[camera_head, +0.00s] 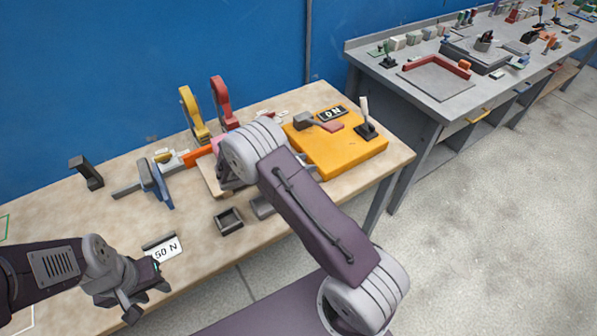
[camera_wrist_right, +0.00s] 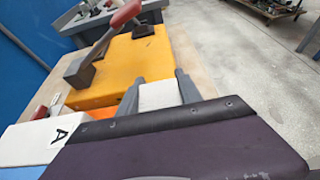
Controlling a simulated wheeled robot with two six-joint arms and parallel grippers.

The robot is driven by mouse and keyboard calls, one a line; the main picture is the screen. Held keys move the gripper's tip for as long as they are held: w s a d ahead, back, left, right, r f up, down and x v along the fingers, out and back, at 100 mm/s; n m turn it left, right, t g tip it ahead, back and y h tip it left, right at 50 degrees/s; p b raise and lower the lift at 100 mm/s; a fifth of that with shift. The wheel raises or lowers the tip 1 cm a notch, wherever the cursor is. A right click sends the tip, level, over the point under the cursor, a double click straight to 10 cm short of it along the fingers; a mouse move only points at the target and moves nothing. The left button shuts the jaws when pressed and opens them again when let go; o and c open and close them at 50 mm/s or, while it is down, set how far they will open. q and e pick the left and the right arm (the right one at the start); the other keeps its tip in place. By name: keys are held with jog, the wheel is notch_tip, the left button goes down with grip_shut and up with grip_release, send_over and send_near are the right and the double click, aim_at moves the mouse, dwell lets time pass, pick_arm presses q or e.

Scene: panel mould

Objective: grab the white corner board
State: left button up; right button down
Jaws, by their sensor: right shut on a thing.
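In the right wrist view, a white piece (camera_wrist_right: 160,95), which looks like the white corner board, sits between the two grey fingers of my right gripper (camera_wrist_right: 158,92). The gripper is shut on it, beside the yellow-orange block (camera_wrist_right: 120,65). Most of the piece is hidden by my gripper's body. In the head view, my right arm covers the gripper and the held piece. My left gripper (camera_head: 148,296) is over the table's front left edge, near a white "50 N" card (camera_head: 164,249). Its fingers look apart, with nothing between them.
The wooden table (camera_head: 60,215) holds a yellow clamp (camera_head: 192,112), a red clamp (camera_head: 222,102), a blue clamp (camera_head: 157,183) and a small black tray (camera_head: 229,221). A block marked "A" (camera_wrist_right: 35,140) is at the wrist view's lower left. A grey bench (camera_head: 430,95) stands behind right.

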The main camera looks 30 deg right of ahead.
jog(key=s+r, duration=1.1)
jog(key=shift+s+d, duration=0.3)
